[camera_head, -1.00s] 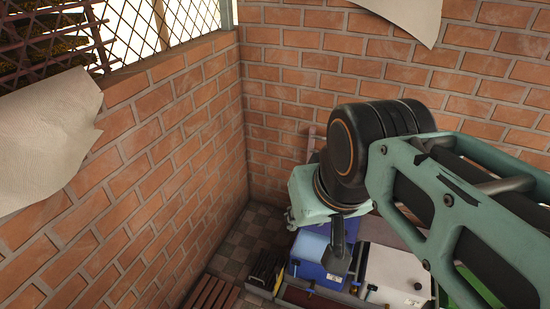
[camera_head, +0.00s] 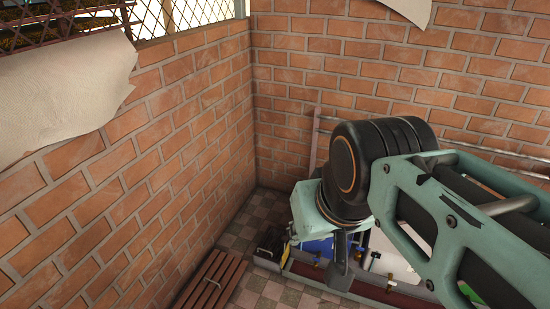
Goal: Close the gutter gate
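My gripper (camera_head: 340,274) hangs at the end of my arm at lower centre, seen as a dark grey shape below the pale green wrist. Its fingers cannot be told apart, and no held object can be made out. A long, low reddish-brown channel (camera_head: 310,273) runs along the front of the machines, partly behind my gripper; it may be the gutter. A small black part (camera_head: 270,243) with a pale edge stands near its left end. I cannot tell whether this is the gutter gate or how it stands.
A blue machine (camera_head: 318,249) and a white box (camera_head: 396,262) stand behind the channel, largely hidden by my arm. A slatted wooden piece (camera_head: 212,281) lies at lower left. Brick walls (camera_head: 190,130) meet in the corner. Chequered floor (camera_head: 262,213) is bare left of the machines.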

